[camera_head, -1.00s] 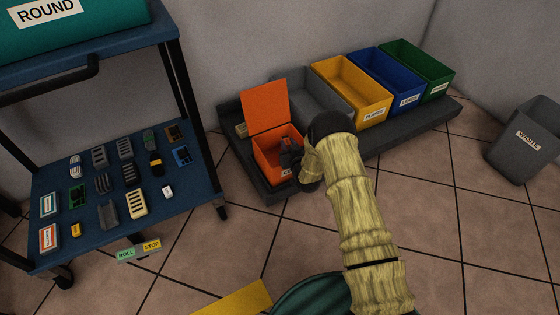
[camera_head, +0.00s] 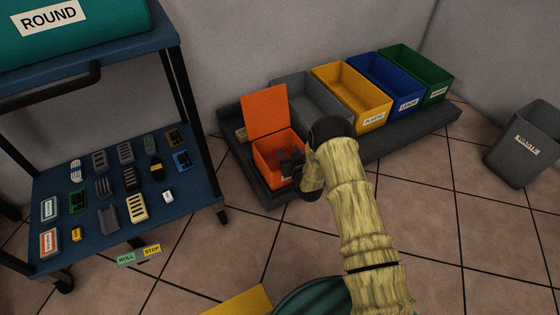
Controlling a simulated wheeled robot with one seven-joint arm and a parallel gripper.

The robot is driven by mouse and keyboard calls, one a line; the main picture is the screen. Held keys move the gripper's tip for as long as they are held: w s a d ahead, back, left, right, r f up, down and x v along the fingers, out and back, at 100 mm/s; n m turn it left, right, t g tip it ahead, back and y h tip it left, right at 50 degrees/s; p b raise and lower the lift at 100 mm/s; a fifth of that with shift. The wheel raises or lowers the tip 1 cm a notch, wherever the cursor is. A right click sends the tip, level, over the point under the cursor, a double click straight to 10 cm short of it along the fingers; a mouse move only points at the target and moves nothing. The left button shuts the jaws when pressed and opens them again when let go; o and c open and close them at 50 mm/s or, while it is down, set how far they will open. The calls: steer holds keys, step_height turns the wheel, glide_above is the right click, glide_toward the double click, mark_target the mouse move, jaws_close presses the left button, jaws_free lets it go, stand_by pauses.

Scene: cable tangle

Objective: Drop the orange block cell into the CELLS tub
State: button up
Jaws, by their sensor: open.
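The orange tub (camera_head: 263,152) stands on the dark floor platform with its orange lid (camera_head: 264,110) raised. Its front label is mostly hidden by my gripper, so I cannot read it. My gripper (camera_head: 288,158) is open, its dark fingers at the right side of the tub's mouth. I see no block between the fingers. I cannot make out the orange block cell: the tub's inside is orange too and partly covered by my gripper and wrist.
Grey, yellow (camera_head: 372,121), blue (camera_head: 402,105) and green (camera_head: 436,92) bins stand to the right on the platform. A cart shelf (camera_head: 120,225) at left holds several small items, including a small yellow block (camera_head: 77,234). A grey WASTE bin (camera_head: 525,150) stands far right.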

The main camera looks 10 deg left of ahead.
steer(key=p+v, duration=0.7)
steer(key=v, duration=0.9)
steer(key=shift+w+r, duration=0.1)
steer(key=shift+r, duration=0.05)
